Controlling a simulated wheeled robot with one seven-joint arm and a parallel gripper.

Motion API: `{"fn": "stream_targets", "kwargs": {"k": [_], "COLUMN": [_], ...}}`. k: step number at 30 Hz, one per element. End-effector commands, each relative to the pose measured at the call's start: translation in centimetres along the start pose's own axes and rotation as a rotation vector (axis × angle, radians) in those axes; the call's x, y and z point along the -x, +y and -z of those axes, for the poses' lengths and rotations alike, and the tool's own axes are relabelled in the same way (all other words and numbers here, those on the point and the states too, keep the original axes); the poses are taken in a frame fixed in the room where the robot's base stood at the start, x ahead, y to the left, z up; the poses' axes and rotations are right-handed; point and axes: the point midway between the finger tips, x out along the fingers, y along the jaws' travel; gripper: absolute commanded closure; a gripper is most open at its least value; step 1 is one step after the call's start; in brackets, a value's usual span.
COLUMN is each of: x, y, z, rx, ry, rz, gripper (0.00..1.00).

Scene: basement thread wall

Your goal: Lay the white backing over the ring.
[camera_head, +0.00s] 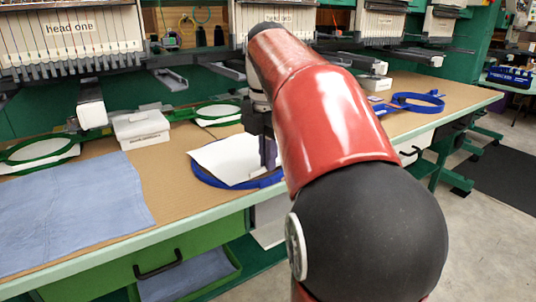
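A blue ring (208,182) lies on the brown table top in the middle of the view. A white backing sheet (225,158) is over it, set askew. The ring's left and front edges show beyond the sheet, and the sheet's far left corner reaches past the ring. My gripper (268,160) points down at the right side of the sheet. My red arm hides part of it and the right part of the ring. I cannot tell whether the fingers hold the sheet or whether the sheet lies flat.
A blue cloth (70,212) covers the table's left front. A white box (141,129) stands behind it. Green hoops (40,150) with white sheets lie at the back. Another blue ring (418,103) lies at right. Embroidery heads (70,40) overhang the table's back.

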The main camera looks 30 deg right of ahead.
Motion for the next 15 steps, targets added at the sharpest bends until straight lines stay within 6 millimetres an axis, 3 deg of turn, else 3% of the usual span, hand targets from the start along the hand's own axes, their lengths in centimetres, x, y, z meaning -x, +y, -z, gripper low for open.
{"fn": "stream_targets", "kwargs": {"k": [1,7,15], "x": [-0.01,-0.02,0.13], "y": [0.0,0.0,0.0], "z": [0.0,0.0,0.0], "rx": [0.0,0.0,0.0], "ry": [0.0,0.0,0.0], "rz": [0.0,0.0,0.0], "gripper": [0.94,0.7,0.7]}}
